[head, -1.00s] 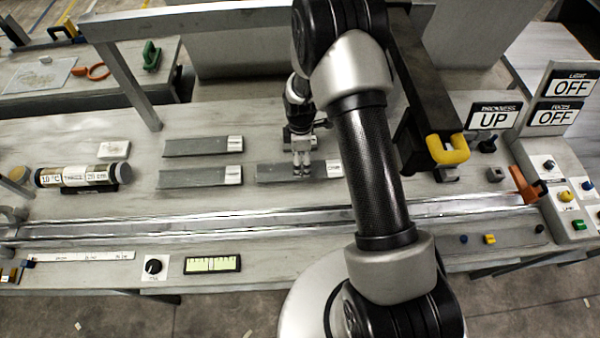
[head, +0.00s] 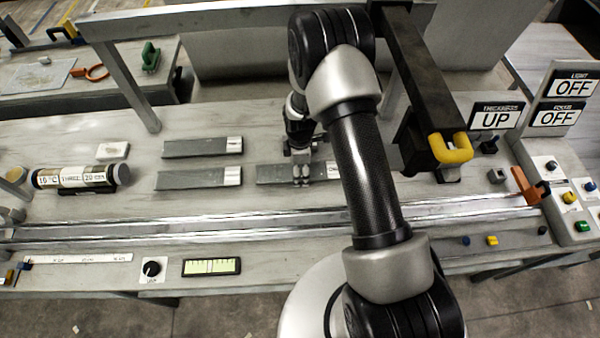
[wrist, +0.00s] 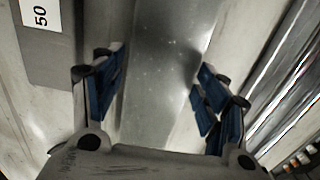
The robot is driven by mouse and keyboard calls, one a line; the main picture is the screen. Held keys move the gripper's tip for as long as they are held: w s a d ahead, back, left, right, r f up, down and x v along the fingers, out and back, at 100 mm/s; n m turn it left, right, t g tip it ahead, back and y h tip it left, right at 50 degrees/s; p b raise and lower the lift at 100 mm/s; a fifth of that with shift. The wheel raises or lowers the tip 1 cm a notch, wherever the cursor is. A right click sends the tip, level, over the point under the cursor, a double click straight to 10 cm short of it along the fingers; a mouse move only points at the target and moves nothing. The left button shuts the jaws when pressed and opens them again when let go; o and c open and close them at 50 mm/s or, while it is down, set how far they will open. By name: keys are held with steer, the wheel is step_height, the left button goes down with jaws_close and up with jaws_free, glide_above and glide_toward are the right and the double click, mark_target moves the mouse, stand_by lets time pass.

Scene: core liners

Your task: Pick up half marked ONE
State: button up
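The half marked ONE is a flat grey slab (head: 268,174) in the middle of the bench, with a white label at its right end, partly behind my arm. Its marking is small and only partly readable in the head view. My gripper (head: 301,174) is down at the middle of this slab. In the wrist view my gripper (wrist: 160,85) has its blue-padded fingers spread, one on each side of a grey slab (wrist: 165,60). The fingers look open, with a small gap on the left; contact on the right is unclear.
Two similar labelled slabs, an upper (head: 195,147) and a lower (head: 192,179), lie to the left. A labelled cylinder (head: 75,177) lies further left. A long metal rail (head: 200,230) runs in front. A yellow-ended dark fixture (head: 450,148) stands right of my arm.

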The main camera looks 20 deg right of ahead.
steer(key=c, duration=1.3)
steer(key=shift+c, duration=0.4)
steer(key=shift+r, duration=0.1)
